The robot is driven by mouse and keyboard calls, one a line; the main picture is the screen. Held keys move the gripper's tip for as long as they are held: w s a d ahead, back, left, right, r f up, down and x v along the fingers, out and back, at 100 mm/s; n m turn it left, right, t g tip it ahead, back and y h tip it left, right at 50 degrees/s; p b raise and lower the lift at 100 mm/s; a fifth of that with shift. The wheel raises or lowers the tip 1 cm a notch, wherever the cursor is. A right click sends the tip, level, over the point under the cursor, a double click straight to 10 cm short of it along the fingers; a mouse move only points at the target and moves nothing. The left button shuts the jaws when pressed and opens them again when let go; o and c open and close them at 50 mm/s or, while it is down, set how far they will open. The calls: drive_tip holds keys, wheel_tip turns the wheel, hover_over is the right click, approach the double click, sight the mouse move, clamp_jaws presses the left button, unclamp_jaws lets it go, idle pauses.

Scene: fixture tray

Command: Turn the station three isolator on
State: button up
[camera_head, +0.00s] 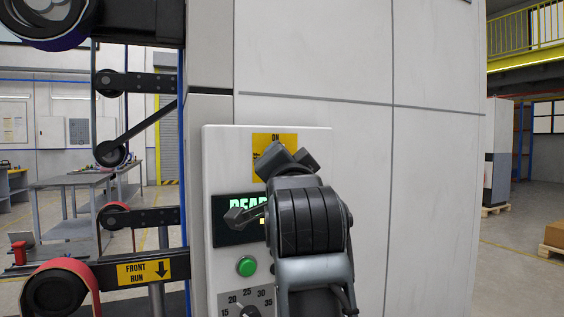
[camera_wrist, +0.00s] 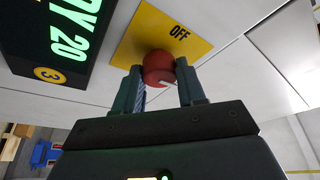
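The station three isolator is a red knob (camera_wrist: 158,67) on a yellow plate (camera_head: 262,141). The word ON shows at the plate's top in the head view. The word OFF shows on the same plate (camera_wrist: 193,43) in the wrist view. My gripper (camera_wrist: 160,80) has one finger on each side of the knob, and both appear to touch it. A white mark shows on the knob's near side. In the head view my gripper (camera_head: 286,158) is tilted against the plate and hides the knob.
A lit display (camera_head: 238,218) with green text is left of my gripper; a yellow badge marked 3 (camera_wrist: 48,75) shows beside it. Below are a green button (camera_head: 246,266) and a numbered dial (camera_head: 248,311). Rollers and a FRONT RUN arm (camera_head: 144,272) stand at left.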

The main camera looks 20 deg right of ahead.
drive_tip(key=o, duration=0.4)
drive_tip(key=shift+o, duration=0.2)
drive_tip(key=b+v, duration=0.1)
drive_tip(key=v, duration=0.6)
drive_tip(key=shift+s, duration=0.4)
drive_tip(key=shift+f, duration=0.2)
drive_tip(key=s+d+f+n+g+y, duration=0.1)
drive_tip(key=s+f+n+y, duration=0.2)
drive_tip(key=s+f+n, duration=0.75)
drive_tip(key=s+d+f+n+g+y, duration=0.1)
drive_tip(key=s+f+y, duration=0.2)
drive_tip(key=f, duration=1.4)
drive_tip(key=s+f+g+p, duration=0.1)
drive_tip(key=s+f, duration=0.2)
drive_tip(key=s, duration=1.1)
drive_tip(key=s+f+n+g+p, duration=0.1)
drive_tip(key=s+f, duration=0.3)
drive_tip(key=s, duration=1.1)
drive_tip(key=shift+d+f+g, duration=0.2)
drive_tip(key=shift+g, duration=0.4)
